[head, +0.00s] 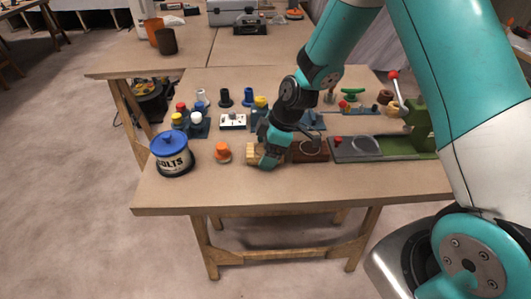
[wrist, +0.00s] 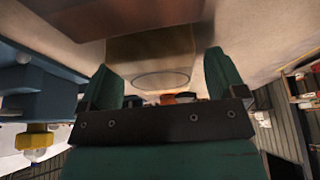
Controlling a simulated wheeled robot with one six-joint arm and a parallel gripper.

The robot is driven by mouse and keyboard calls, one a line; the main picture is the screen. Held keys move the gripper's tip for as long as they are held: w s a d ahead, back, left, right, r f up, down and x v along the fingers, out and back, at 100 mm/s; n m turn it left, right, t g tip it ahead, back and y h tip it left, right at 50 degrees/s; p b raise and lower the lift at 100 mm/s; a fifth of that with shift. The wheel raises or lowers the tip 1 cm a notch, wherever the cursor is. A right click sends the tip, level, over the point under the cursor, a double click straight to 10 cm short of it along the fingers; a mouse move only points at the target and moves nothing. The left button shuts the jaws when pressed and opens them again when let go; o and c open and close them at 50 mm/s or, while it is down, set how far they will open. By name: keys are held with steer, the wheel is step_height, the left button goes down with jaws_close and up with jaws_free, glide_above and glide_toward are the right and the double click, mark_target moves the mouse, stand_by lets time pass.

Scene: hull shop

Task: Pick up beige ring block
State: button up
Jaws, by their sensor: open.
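A small beige block (head: 252,154) stands on the workbench, right of the orange knob. In the head view my gripper (head: 266,160) is low over the bench, just right of this block and partly in front of it. I cannot tell whether they touch, and no hole shows from this angle. In the wrist view the two green fingers of my gripper (wrist: 162,82) are spread apart, with no block clearly seen held between them.
On the workbench (head: 220,192), the orange knob (head: 222,152) and a blue-lidded tin (head: 171,155) stand left. A dark brown board (head: 310,151) and a green machine (head: 380,147) lie right. Several coloured-cap parts stand behind. The bench's front strip is clear.

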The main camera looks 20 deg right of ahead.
steer(key=c, duration=1)
steer(key=shift+c, duration=0.2)
steer(key=shift+r, duration=0.15)
